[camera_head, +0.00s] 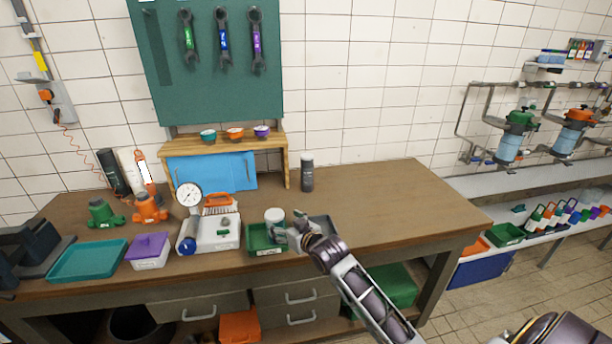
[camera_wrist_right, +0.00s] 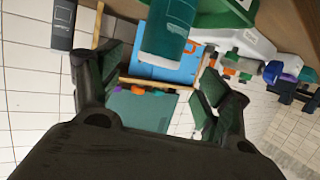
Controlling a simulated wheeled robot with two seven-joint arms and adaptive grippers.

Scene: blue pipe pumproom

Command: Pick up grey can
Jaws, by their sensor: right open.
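The grey can (camera_head: 307,173) stands upright at the back of the wooden bench, right of the small wooden shelf. A grey labelled can also shows at the upper left in the right wrist view (camera_wrist_right: 63,25), outside the fingers. My right gripper (camera_head: 291,232) is over the front of the bench, in front and left of the grey can and apart from it. Its fingers are spread in the wrist view (camera_wrist_right: 160,90). A teal cylinder (camera_wrist_right: 168,32) shows above and between them there, not clearly gripped. My left gripper is not in view.
A white-lidded jar (camera_head: 274,214) is beside my right gripper, at the green bin (camera_head: 266,246). A gauge device (camera_head: 215,238) and purple-lidded box (camera_head: 148,252) stand left. The wooden shelf (camera_head: 225,142) holds small bowls. The bench right of the can is clear.

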